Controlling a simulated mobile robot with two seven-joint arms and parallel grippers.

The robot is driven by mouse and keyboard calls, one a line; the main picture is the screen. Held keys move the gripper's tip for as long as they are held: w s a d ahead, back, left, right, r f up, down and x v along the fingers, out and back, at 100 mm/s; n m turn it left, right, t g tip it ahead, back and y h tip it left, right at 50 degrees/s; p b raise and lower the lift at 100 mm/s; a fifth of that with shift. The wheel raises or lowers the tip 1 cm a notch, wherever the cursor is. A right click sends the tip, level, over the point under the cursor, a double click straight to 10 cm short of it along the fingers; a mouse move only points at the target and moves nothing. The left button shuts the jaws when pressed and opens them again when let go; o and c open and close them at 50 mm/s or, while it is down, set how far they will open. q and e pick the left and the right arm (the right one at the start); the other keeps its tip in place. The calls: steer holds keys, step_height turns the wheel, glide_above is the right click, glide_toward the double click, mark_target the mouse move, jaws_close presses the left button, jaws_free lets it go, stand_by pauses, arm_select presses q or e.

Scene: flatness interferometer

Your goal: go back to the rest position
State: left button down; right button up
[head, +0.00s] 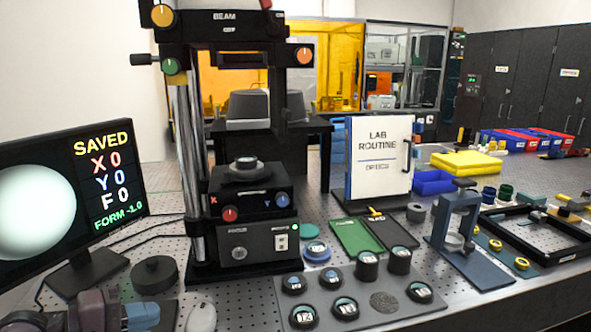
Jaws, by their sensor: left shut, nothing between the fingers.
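My left gripper (142,316) is at the bottom left edge of the head view, low in front of the monitor (80,271). Its fingers are shut with nothing visible between them, and it is apart from the instrument. The monitor reads SAVED, X 0, Y 0, F 0, FORM -1.0, beside a pale round disc. The interferometer (246,245) stands upright at the centre left. My right gripper is not in view.
A dark round puck (154,274) and a grey mouse (201,317) lie close to my left gripper. A grey tray (378,322) holds several round pieces at the front. A blue stand (453,226) is to the right. The perforated tabletop is partly clear.

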arm_select(q)
steer(key=s+a+f+m+t+y, duration=0.3)
steer(key=a+m+y, duration=0.35)
steer(key=m, duration=0.75)
steer(key=s+a+f+m+t+y, duration=0.3)
steer(key=s+m+t+y, duration=0.1)
steer(key=m+y, duration=0.75)
steer(key=s+d+f+n+g+h, duration=0.3)
steer(key=s+f+n+g, duration=0.4)
steer(key=s+f+n, duration=0.15)
steer(key=s+d+f+n+g+h, duration=0.2)
steer(key=s+d+f+n+g, duration=0.2)
steer(key=s+f+n+g, duration=0.45)
steer(key=w+f+m+t+h, duration=0.1)
steer(key=w+f+m+t, duration=0.1)
steer(key=w+f+t, duration=0.4)
steer(key=shift+w+f+t, duration=0.15)
steer(key=shift+f+t, duration=0.45)
steer(key=shift+t, duration=1.45)
steer(key=shift+d, duration=0.1)
